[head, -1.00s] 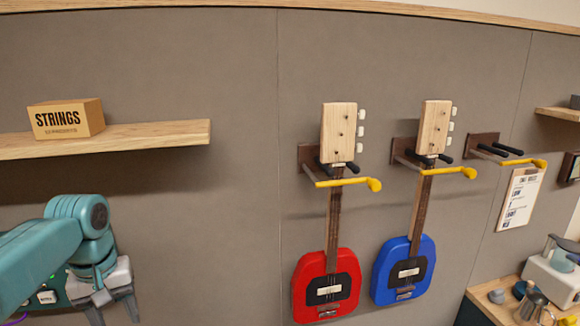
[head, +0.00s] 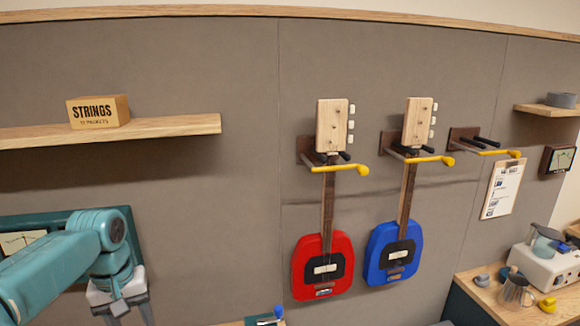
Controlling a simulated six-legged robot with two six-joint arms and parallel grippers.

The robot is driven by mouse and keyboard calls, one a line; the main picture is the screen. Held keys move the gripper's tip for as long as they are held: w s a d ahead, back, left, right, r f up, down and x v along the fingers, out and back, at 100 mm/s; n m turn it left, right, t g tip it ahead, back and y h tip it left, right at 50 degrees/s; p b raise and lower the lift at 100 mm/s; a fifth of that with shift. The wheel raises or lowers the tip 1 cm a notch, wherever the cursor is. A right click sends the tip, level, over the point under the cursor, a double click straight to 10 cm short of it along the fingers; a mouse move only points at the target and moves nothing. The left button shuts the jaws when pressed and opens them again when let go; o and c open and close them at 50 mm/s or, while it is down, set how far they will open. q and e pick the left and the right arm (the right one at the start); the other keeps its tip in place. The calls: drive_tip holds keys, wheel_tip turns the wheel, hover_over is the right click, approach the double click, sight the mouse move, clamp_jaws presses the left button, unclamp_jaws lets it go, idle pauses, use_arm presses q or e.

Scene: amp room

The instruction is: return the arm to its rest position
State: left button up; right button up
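My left gripper (head: 128,318) hangs at the lower left with its arm coming in from the left edge. Its two fingers point down and are spread apart, with nothing seen between them; the fingertips run to the bottom edge of the picture. My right gripper is not in the head view. A red guitar (head: 301,270) and a blue guitar (head: 376,262) hang upright on wall hooks, well to the right of my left gripper and apart from it.
A shelf (head: 170,126) with a STRINGS box (head: 98,112) is above my arm. A framed screen (head: 22,240) is behind it. An empty hook (head: 480,143), a clipboard (head: 502,190) and a side counter (head: 515,314) with a coffee machine (head: 545,268) are at right.

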use_arm(q)
drive_tip(key=s+d+f+m+h, duration=0.1)
drive_tip(key=d+f, duration=0.3)
drive_tip(key=f, duration=0.5)
drive_tip(key=s+d+f+m+h, duration=0.1)
drive_tip(key=s+d+f, duration=0.15)
drive_tip(key=f, duration=0.55)
drive_tip(key=d+f+m+h, duration=0.1)
drive_tip(key=d+f, duration=0.4)
drive_tip(key=f, duration=0.4)
drive_tip(key=s+d+f, duration=0.3)
drive_tip(key=s+f, duration=0.2)
drive_tip(key=s, duration=0.4)
drive_tip(key=s+d+f, duration=0.3)
drive_tip(key=s+f, duration=0.3)
drive_tip(key=s, duration=0.4)
wheel_tip(320, 180, down, 10)
drive_tip(key=b, duration=1)
drive_tip(key=shift+h, duration=0.3)
